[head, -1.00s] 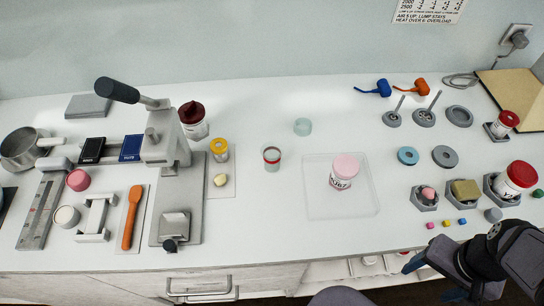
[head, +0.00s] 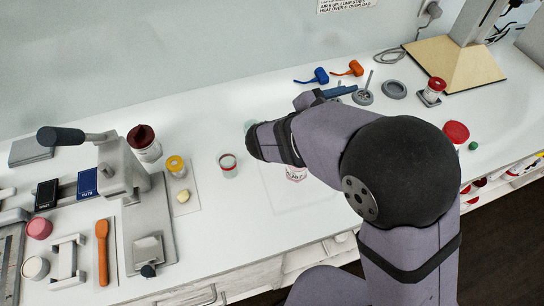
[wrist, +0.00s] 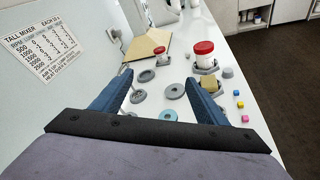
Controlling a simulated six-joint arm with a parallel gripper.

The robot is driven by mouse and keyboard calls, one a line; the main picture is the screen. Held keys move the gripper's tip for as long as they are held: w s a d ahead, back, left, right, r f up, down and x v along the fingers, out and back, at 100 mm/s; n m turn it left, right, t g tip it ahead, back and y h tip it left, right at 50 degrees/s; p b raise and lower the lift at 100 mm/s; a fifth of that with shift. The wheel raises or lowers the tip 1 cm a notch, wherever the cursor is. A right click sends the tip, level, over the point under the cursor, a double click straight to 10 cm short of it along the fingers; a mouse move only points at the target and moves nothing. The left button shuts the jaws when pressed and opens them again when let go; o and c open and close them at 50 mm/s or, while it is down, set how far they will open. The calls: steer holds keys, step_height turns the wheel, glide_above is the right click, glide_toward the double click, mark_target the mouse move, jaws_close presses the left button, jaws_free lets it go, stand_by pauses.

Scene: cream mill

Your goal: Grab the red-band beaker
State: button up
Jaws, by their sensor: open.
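The red-band beaker (head: 228,165) is a small clear cup with a red band near its rim. It stands upright on the white counter in the head view, left of my arm and apart from it. It does not show in the wrist view. My gripper (wrist: 158,82) has its two blue fingers spread apart with nothing held between them. It points along the counter toward the right end, away from the beaker. In the head view my arm hides most of the gripper.
A pale green cup is mostly hidden by my arm. Red-lidded jars (wrist: 203,50) and grey rings stand farther right. Counter just around the beaker is clear.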

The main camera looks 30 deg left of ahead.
steer(key=s+a+n+t+y+b, duration=0.1)
steer(key=a+n+t, duration=0.1)
steer(key=a, duration=0.4)
steer(key=n+t+y+b, duration=0.3)
steer(key=n+y+b, duration=0.4)
steer(key=n, duration=0.4)
glide_toward(230, 153)
steer(key=shift+y, duration=0.6)
steer(key=w, duration=0.4)
steer(key=shift+d+r+p, duration=0.35)
steer(key=shift+r, duration=0.05)
steer(key=shift+s+f, duration=0.1)
steer(key=shift+f, duration=0.1)
steer(key=shift+w+a+r+p, duration=0.15)
steer(key=shift+w+p, duration=0.55)
steer(key=shift+w, duration=0.75)
steer(key=shift+w+a+p, duration=0.2)
steer(key=shift+w+p, duration=0.3)
steer(key=shift+w, duration=0.6)
steer(key=shift+w+a+p, duration=0.15)
steer(key=shift+w+p, duration=0.3)
steer(key=shift+w, duration=0.7)
steer(key=c, duration=1.1)
